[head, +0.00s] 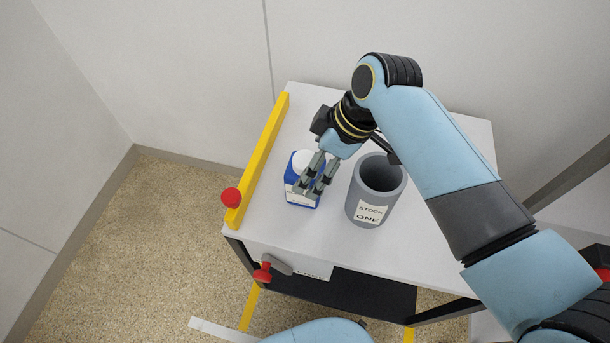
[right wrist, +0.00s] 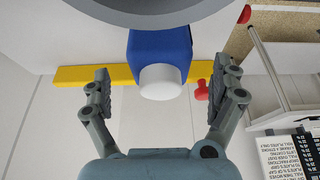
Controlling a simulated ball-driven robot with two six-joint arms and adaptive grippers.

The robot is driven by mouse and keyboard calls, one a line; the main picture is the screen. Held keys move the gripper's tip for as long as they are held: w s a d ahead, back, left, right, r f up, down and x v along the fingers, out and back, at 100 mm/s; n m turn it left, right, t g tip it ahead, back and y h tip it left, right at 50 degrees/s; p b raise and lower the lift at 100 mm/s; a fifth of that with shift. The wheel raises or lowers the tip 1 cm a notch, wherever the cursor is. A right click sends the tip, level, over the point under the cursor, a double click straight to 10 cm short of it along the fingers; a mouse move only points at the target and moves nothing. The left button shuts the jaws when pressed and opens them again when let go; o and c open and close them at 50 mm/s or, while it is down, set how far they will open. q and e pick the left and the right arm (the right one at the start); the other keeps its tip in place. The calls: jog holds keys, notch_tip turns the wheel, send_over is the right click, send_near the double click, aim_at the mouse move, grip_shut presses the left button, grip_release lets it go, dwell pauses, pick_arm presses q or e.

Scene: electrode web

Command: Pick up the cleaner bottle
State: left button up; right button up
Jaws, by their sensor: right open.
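The cleaner bottle (head: 302,198) is blue with a white cap and a white label, and stands on the white table left of the grey container. My right gripper (head: 310,189) is over and in front of it in the head view, hiding part of it. In the right wrist view the bottle (right wrist: 160,52) lies between the two open fingers of my right gripper (right wrist: 165,82), its white cap facing the palm. Gaps show between the bottle and both fingers. My left gripper is not in view.
A grey cylindrical container (head: 379,188) labelled "STOCK ONE" stands close right of the bottle. A yellow bar (head: 260,160) runs along the table's left edge, with a red knob (head: 231,197) at its near end. The white table (head: 290,240) is clear in front of the bottle.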

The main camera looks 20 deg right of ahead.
jog(key=shift+w+f, duration=0.15)
jog(key=shift+f, duration=0.2)
jog(key=x, duration=0.5)
jog(key=c, duration=1.5)
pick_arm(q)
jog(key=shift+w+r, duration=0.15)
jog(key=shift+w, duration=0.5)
pick_arm(e)
jog(key=shift+r, duration=0.1)
jog(key=shift+c, duration=0.4)
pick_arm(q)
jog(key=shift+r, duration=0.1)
pick_arm(e)
jog(key=shift+r, duration=0.1)
